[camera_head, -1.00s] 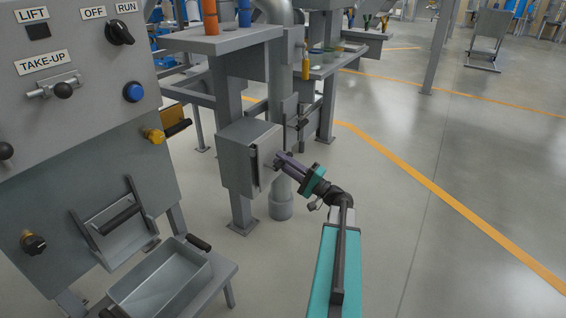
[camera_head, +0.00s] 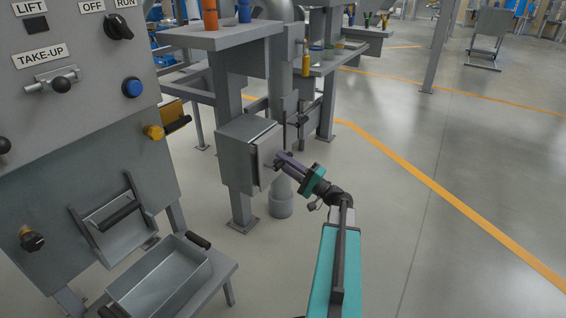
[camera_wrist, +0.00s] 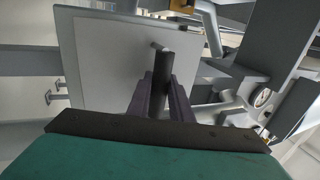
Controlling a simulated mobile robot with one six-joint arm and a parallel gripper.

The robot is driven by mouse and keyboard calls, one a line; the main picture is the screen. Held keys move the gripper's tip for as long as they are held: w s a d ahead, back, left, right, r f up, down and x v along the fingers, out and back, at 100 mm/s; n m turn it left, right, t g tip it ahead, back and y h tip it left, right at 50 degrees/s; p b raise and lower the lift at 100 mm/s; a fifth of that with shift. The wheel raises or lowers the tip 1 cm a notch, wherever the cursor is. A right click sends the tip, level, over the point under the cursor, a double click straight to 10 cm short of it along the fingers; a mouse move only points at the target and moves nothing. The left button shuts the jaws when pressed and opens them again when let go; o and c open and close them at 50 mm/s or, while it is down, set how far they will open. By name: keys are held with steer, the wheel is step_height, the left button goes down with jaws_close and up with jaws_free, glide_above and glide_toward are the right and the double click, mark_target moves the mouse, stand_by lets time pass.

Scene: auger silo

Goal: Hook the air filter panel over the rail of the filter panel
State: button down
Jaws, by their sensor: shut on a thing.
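The air filter panel is a flat pale grey plate with a darker rim (camera_wrist: 100,60), large in the wrist view. In the head view the panel (camera_head: 267,157) stands upright at the open side of a grey box (camera_head: 237,160) on a post. My gripper (camera_head: 283,160) is shut on the panel's dark handle; in the wrist view the handle (camera_wrist: 161,72) is between my two fingers. The panel is against or very close to the box; I cannot tell if they touch. The rail is not clearly visible, and the panel hides the inside of the box.
A thick grey pipe (camera_head: 281,200) stands just behind the box. A shelf (camera_head: 220,38) with orange and blue cylinders is above. The control cabinet (camera_head: 80,60) and a metal tray (camera_head: 160,285) are at left. Open floor (camera_head: 450,150) lies to the right.

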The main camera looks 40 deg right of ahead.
steer(key=shift+f, duration=0.3)
stand_by(0.8)
steer(key=c, duration=1.5)
jaws_free()
steer(key=shift+f, duration=0.1)
steer(key=shift+s, duration=0.15)
steer(key=shift+p+v, duration=1.9)
steer(key=shift+v, duration=4.85)
